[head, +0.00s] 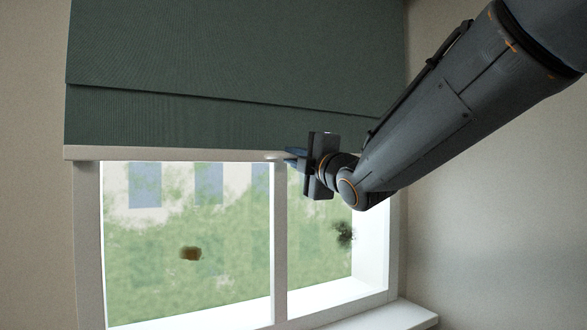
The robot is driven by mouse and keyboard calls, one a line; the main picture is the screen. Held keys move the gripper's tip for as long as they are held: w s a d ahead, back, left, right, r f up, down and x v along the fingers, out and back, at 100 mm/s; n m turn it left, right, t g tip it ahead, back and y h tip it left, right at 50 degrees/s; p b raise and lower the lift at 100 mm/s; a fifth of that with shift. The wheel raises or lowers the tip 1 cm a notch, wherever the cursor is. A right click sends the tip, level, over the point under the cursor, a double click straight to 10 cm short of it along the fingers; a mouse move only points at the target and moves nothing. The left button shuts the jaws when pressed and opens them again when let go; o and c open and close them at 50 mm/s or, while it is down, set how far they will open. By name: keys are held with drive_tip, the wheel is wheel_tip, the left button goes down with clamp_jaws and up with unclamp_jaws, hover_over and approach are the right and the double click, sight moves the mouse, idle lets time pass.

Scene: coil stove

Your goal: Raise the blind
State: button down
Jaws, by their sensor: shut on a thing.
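A dark green blind (230,60) covers the upper part of the window. A pale bottom rail (170,154) runs along its lower edge, level with the top of the visible glass. My gripper (290,157) is at this rail, near its middle, with its fingertips shut on the rail or a small pale part of it. The exact contact is small and partly hidden by the gripper body. My arm comes in from the upper right and covers the right end of the rail.
The window (190,235) below the blind shows blurred greenery and a building. A white upright bar (280,240) divides the glass. A white sill (385,316) juts out at the lower right. Bare wall (490,220) lies to the right, beneath my arm.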

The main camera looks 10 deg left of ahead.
drive_tip(key=shift+r, duration=0.2)
drive_tip(key=c, duration=1.8)
unclamp_jaws()
drive_tip(key=shift+f, duration=0.1)
drive_tip(key=b+v, duration=0.3)
drive_tip(key=v, duration=0.5)
drive_tip(key=shift+w, duration=0.1)
